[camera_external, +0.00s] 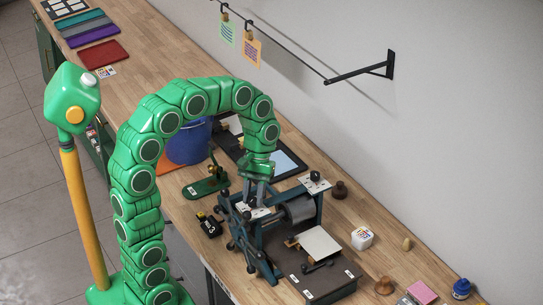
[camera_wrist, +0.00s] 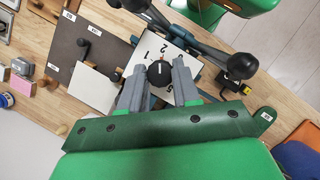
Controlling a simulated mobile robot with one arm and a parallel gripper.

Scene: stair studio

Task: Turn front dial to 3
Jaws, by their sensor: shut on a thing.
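My gripper (camera_wrist: 159,84) is shut on the front dial (camera_wrist: 159,73), a round black knob on a white plate (camera_wrist: 148,45) with numbers around it. One finger is on each side of the knob. A small red mark shows at the knob's upper edge, toward the 1 and 2; its exact setting is hard to read, and the fingers hide part of the scale. In the external view my gripper (camera_external: 257,190) reaches down onto the near white plate (camera_external: 255,213) of the press. A second white plate with a black knob (camera_external: 315,177) is at the press's far side.
The press has a grey roller (camera_external: 299,209), a dark bed (camera_external: 325,278) and black-knobbed handles close to my gripper. A green stand (camera_external: 206,187) and blue bucket (camera_external: 188,146) are to its left. A white cube (camera_external: 362,238) and stampers are to its right.

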